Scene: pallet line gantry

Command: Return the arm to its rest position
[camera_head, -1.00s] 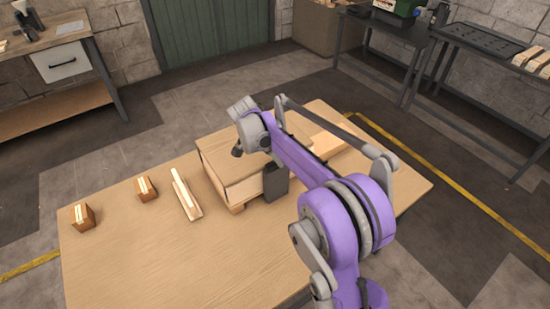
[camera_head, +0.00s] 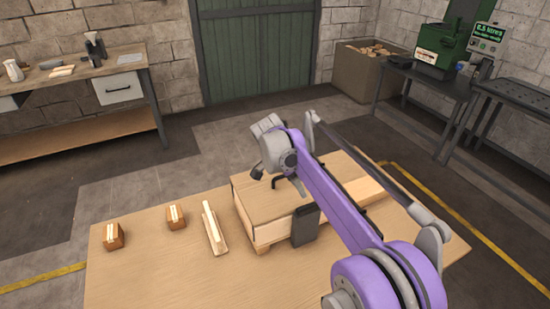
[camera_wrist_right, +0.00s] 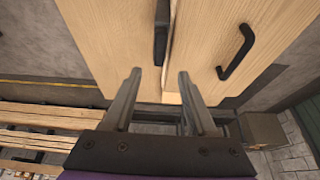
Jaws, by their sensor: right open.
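My right arm, purple and grey, reaches over the table from the lower right in the head view. Its gripper (camera_head: 282,181) appears above the wooden box (camera_head: 262,205), with dark fingers partly hidden by the wrist. In the right wrist view my right gripper (camera_wrist_right: 159,76) is open, with nothing between its two fingers. Pale wooden panels (camera_wrist_right: 115,40) with black handles show beyond the fingertips in that view. My left gripper is out of view.
The wooden table (camera_head: 150,275) bears two small brown blocks (camera_head: 114,237) (camera_head: 176,218), a pale wooden piece (camera_head: 214,232) and a dark upright block (camera_head: 305,225) against the box. The table's left front is clear. A workbench (camera_head: 90,72) and a dark stand (camera_head: 425,90) are behind.

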